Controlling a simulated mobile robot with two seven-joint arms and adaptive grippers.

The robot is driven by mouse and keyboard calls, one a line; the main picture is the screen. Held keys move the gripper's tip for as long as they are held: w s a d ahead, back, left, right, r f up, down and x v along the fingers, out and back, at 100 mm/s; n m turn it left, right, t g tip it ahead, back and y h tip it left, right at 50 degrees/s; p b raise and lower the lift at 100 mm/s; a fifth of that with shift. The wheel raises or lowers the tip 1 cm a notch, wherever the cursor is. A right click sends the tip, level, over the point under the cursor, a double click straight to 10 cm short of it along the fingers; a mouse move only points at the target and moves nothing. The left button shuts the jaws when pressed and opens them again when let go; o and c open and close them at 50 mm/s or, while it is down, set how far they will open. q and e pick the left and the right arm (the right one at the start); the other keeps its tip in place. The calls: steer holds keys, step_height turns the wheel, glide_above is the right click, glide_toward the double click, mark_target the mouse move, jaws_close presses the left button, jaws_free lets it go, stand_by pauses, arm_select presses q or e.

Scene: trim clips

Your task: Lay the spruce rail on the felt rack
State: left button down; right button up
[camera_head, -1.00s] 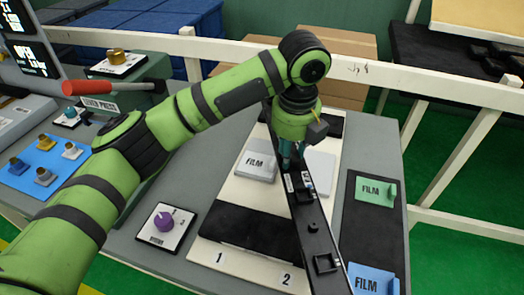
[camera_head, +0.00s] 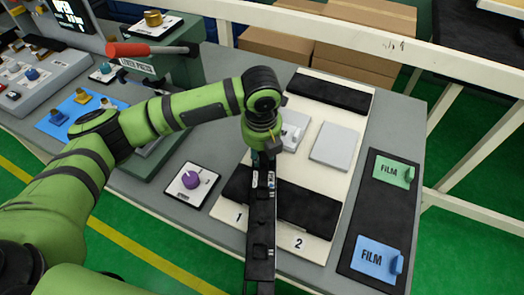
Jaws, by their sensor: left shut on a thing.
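My left gripper (camera_head: 263,160) is shut on a long dark rail (camera_head: 261,225), which I take for the spruce rail. It hangs from the jaws toward the bottom edge of the head view, with small clips or sockets along it. The gripper hides its far end. Below it is a pale board (camera_head: 320,181) with a black strip at its far end (camera_head: 330,92) and another at its near end (camera_head: 308,212), which I take for the felt rack. The rail crosses over the near strip; I cannot tell whether it touches. My right gripper is not in view.
Two pale plates lie on the board, one (camera_head: 335,146) clear and one (camera_head: 293,128) partly behind the gripper. A black mat (camera_head: 380,218) at right holds green and blue FILM pieces. A purple knob (camera_head: 191,180) and a red-handled lever press (camera_head: 130,50) stand left.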

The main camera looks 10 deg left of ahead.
mark_target(262, 157)
arm_select(q)
steer(key=shift+f, duration=0.65)
steer(key=c, duration=0.9)
jaws_free()
steer(key=shift+f, duration=0.15)
step_height(262, 157, up, 12)
steer(key=s+b, duration=0.1)
steer(key=b, duration=0.1)
steer(key=shift+s+d, duration=0.15)
steer(key=shift+s, duration=0.05)
